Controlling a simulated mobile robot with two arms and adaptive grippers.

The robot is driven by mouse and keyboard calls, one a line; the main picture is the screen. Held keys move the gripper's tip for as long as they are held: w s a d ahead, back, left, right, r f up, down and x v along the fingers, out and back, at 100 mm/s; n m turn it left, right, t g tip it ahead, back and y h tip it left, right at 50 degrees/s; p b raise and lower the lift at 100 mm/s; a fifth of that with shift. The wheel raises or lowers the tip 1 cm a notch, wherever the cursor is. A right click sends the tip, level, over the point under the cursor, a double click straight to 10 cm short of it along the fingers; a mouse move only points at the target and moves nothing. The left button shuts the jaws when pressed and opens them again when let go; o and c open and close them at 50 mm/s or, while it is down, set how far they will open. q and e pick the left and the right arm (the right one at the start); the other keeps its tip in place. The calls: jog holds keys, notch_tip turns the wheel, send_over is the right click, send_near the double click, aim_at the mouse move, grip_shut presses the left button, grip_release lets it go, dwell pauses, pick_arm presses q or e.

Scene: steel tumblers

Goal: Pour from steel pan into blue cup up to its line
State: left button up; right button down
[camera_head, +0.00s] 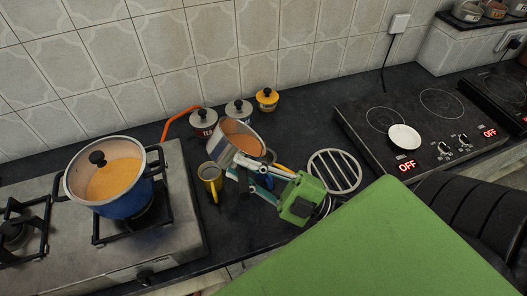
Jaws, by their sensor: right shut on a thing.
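The steel pan (219,151) is tilted, its mouth turned partly toward me, with orange-brown contents (243,138) inside. My right gripper (243,168) is shut on the pan at its near right side; its fingers hide the exact grip. A small blue patch (263,181) shows behind and under the gripper. It may be the blue cup, but its rim, line and contents are hidden. No stream of liquid can be made out. My left gripper is not in view.
A blue pot (127,204) with a lid sits on the gas stove (180,236). Several lidded jars (238,111) stand behind the pan. A round metal rack (335,172) and a cooktop (430,112) with a white dish (404,137) lie right.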

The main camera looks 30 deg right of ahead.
jog(key=shift+s+d+r+m+t+b, duration=0.15)
jog(key=shift+d+m+t+b, duration=0.7)
jog(key=shift+b, duration=0.6)
dwell(2.9)
jog(key=a+n+g+p, duration=0.1)
jog(key=p, duration=0.1)
jog(key=a+n+g+p, duration=0.1)
jog(key=p, duration=0.2)
jog(key=shift+w+a+r, duration=0.15)
jog(key=shift+w+r, duration=0.05)
jog(key=shift+r, duration=0.1)
jog(key=w+a+f+n+g+h+p, duration=0.2)
jog(key=a+f+n+g+h+p, duration=0.2)
jog(key=a+p, duration=0.7)
jog(key=shift+w+a+f+n+g+p, duration=0.15)
jog(key=shift+f+n+g+p, duration=0.65)
jog(key=shift+f, duration=0.2)
